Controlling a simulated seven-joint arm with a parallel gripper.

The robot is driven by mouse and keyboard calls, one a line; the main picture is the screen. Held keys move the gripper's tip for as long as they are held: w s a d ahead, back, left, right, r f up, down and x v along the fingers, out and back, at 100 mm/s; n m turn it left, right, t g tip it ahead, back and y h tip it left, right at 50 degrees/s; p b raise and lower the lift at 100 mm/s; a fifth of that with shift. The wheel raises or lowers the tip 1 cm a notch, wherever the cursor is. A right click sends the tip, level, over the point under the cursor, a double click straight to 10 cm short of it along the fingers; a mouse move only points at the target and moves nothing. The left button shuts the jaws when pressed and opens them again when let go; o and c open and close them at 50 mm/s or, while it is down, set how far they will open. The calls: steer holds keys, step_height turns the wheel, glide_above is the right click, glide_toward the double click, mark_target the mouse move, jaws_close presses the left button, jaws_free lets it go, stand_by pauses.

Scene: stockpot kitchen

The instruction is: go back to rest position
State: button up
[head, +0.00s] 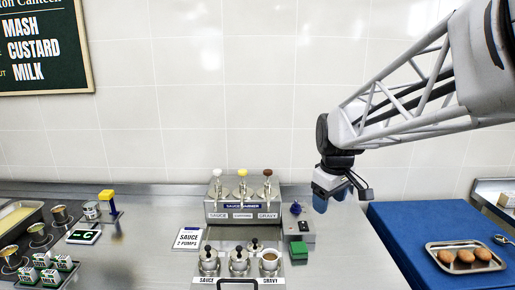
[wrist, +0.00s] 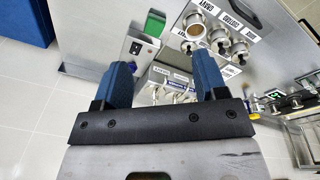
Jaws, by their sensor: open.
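My gripper (head: 337,194) hangs in the air to the right of the sauce dispenser in the head view, fingers pointing down, above the counter. In the wrist view my gripper (wrist: 163,85) shows two blue fingers spread apart with nothing between them. Beyond the fingers the wrist view shows the dispenser and the steel pots, apart from the fingers.
A dispenser (head: 242,212) with several pump knobs stands at the back of the counter, with lidded pots (head: 239,262) before it. A green block (head: 299,250) sits to their right. A blue table (head: 405,240) holds a tray (head: 467,271) of brown, egg-shaped items. Counter at left is cluttered.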

steer(key=s+f+m, duration=0.2)
steer(key=s+m, duration=0.1)
steer(key=s, duration=1)
steer(key=s+f+m+t, duration=0.1)
steer(key=s+f+m, duration=0.2)
steer(key=s, duration=1)
steer(key=shift+d+m, duration=0.25)
steer(key=shift+m, duration=0.45)
